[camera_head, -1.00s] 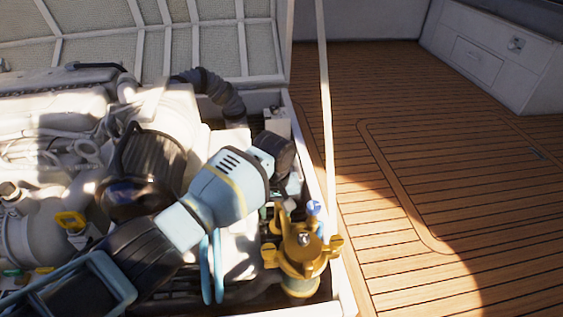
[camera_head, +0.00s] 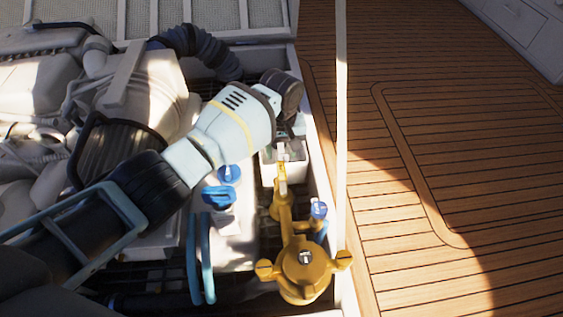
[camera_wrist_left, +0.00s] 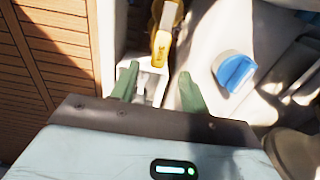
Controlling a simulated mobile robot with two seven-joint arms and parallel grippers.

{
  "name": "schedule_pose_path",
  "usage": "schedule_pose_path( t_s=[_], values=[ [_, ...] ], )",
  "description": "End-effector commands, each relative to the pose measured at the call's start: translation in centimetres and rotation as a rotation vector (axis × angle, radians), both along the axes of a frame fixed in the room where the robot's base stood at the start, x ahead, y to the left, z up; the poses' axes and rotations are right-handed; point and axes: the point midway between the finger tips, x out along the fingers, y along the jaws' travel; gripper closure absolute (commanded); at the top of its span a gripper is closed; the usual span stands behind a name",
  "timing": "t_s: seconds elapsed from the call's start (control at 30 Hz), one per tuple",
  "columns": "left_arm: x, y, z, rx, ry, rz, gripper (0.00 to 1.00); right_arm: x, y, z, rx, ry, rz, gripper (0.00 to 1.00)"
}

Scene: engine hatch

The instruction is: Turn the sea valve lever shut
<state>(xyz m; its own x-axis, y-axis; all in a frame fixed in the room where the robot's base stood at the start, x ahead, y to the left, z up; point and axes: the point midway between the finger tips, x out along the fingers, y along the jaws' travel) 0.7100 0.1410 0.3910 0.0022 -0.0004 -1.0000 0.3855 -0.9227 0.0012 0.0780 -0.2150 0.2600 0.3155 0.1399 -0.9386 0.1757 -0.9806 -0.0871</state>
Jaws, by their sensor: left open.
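The yellow sea valve lever (camera_head: 282,176) stands on the brass valve behind the brass strainer (camera_head: 305,268) in the head view. It also shows in the left wrist view (camera_wrist_left: 161,45), just beyond the fingertips at top centre. My left gripper (camera_head: 284,150) is by the far end of the lever, partly hidden by its own wrist. In the left wrist view its two green fingers (camera_wrist_left: 158,72) are apart, with a pale white part between them. Whether a finger touches the lever cannot be told. My right gripper is not in view.
A blue cap (camera_wrist_left: 235,70) lies right of the fingers in the left wrist view. A small blue knob (camera_head: 318,208) stands beside the strainer. Blue hoses (camera_head: 200,262) and the engine (camera_head: 130,95) crowd the left. The hatch's white post (camera_head: 341,120) borders the open teak deck.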

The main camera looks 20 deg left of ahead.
Motion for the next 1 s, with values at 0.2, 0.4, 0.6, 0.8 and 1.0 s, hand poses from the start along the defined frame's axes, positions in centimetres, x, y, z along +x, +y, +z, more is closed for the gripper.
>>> schedule_pose_path(
  t_s=[0.2,0.4,0.6,0.8,1.0],
  values=[
    [-0.1,0.1,-3.6,0.001,0.005,0.001,0.55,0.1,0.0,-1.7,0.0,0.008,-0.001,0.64],
    [0.0,0.1,-6.1,0.001,0.003,0.001,0.55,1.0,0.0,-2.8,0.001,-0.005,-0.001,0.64],
    [0.0,0.0,-7.2,0.001,0.001,0.001,0.55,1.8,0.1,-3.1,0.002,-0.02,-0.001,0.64],
    [0.0,0.0,-7.2,0.001,0.001,0.0,0.55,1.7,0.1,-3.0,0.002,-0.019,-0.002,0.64],
    [0.0,0.0,-7.2,0.001,0.001,0.0,0.7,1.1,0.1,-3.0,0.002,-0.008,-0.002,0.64]
  ],
)
